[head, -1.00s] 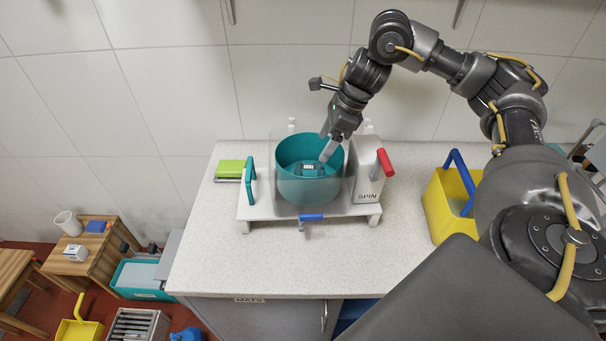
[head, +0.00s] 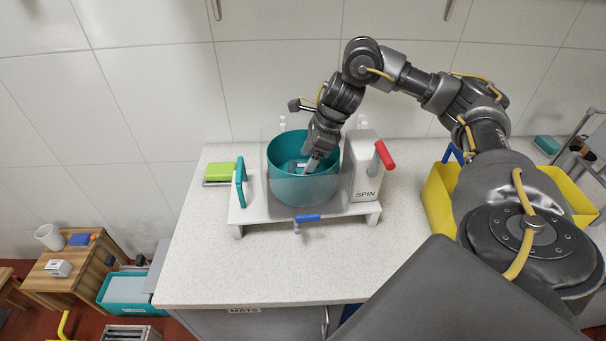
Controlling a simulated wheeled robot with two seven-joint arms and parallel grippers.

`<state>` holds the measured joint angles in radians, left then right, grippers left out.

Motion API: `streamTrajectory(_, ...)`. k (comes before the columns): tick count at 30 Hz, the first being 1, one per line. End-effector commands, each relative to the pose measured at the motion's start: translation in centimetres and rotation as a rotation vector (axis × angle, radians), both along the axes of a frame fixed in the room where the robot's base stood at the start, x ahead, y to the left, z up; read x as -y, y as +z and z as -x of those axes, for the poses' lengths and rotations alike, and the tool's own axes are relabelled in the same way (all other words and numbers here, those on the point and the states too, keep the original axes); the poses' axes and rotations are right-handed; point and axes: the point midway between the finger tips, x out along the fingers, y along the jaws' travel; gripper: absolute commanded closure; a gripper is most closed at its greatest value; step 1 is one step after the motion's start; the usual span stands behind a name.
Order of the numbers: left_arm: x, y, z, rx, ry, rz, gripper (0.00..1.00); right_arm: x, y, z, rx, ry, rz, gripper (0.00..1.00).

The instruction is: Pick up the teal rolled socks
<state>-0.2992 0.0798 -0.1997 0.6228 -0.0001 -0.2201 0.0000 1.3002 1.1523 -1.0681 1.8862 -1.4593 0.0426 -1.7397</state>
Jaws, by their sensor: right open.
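The teal drum (head: 303,188) of the white spin unit stands on the counter, open at the top. A small teal and pale item (head: 296,165) lies inside it, partly hidden by my gripper; I cannot tell for sure that it is the rolled socks. My right gripper (head: 311,164) reaches down through the drum's opening. Its fingers are open, close to that item, and I cannot tell whether they touch it. My left gripper is not in view.
The spin unit (head: 366,190) has a red-handled lever (head: 385,155) right of the drum and a teal handle (head: 240,183) at left. A green block (head: 219,170) lies further left. A yellow bin (head: 438,197) stands at right. The front counter (head: 270,265) is clear.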

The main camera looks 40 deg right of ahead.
Motion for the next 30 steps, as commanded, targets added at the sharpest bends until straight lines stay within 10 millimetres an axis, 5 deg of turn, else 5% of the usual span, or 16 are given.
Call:
streamTrajectory(18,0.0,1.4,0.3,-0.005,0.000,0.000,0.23,-1.3,-4.7,-1.5,-0.001,0.001,0.000,0.25)
streamTrajectory(25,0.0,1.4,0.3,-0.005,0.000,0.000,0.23,-1.3,-4.9,-1.6,0.000,0.001,0.000,0.25)
streamTrajectory(30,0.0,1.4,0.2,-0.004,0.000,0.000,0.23,-1.3,-4.9,-1.6,0.000,0.001,0.000,0.46)
